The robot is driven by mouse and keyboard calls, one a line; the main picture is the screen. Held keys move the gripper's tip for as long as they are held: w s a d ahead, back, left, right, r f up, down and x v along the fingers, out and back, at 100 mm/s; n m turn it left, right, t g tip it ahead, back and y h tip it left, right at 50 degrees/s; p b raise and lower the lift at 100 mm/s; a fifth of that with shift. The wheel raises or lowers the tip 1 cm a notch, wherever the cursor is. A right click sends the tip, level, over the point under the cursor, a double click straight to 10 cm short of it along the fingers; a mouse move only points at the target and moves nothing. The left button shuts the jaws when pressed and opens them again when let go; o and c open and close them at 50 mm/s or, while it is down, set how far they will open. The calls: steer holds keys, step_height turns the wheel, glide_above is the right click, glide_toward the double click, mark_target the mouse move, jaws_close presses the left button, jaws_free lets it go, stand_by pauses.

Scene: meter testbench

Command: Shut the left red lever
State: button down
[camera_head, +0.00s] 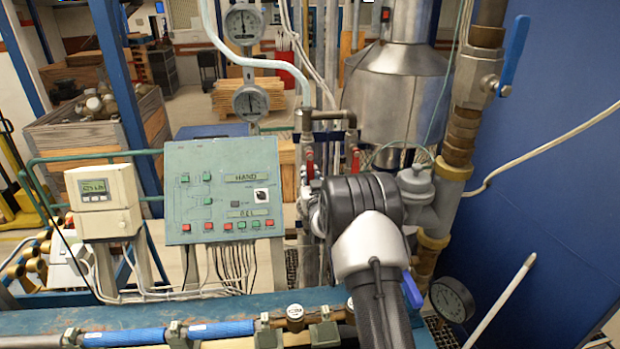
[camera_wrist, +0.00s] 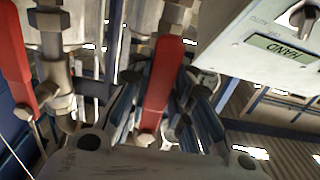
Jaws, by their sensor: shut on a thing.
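The left red lever (camera_head: 310,166) hangs down from the pipework right of the control panel in the head view. In the wrist view the same red lever (camera_wrist: 164,75) runs lengthwise between the fingers of my gripper (camera_wrist: 160,100), which is shut on it. The right red lever (camera_head: 355,160) hangs beside it, apart from the fingers; it shows at the left edge of the wrist view (camera_wrist: 16,62). In the head view my gripper (camera_head: 312,206) is just below the left lever, partly hidden by my wrist.
The green control panel (camera_head: 222,190) stands close left of my gripper. A meter box (camera_head: 104,200) is further left. A steel vessel (camera_head: 395,95) and a brass-fitted pipe (camera_head: 462,130) with a blue lever (camera_head: 514,55) stand to the right. Blue hoses (camera_head: 165,334) run along the front.

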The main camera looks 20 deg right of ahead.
steer(key=s+d+r+n+b, duration=0.1)
steer(key=d+r+n+b, duration=0.3)
steer(key=n+b, duration=0.9)
steer(key=shift+s+d+r+n+b, duration=0.4)
steer(key=shift+d+b, duration=0.75)
steer(key=shift+b, duration=2.15)
steer(key=shift+r, duration=0.1)
steer(key=c, duration=1.4)
jaws_free()
steer(key=v, duration=0.7)
steer(key=shift+s+a, duration=0.1)
steer(key=shift+s, duration=0.15)
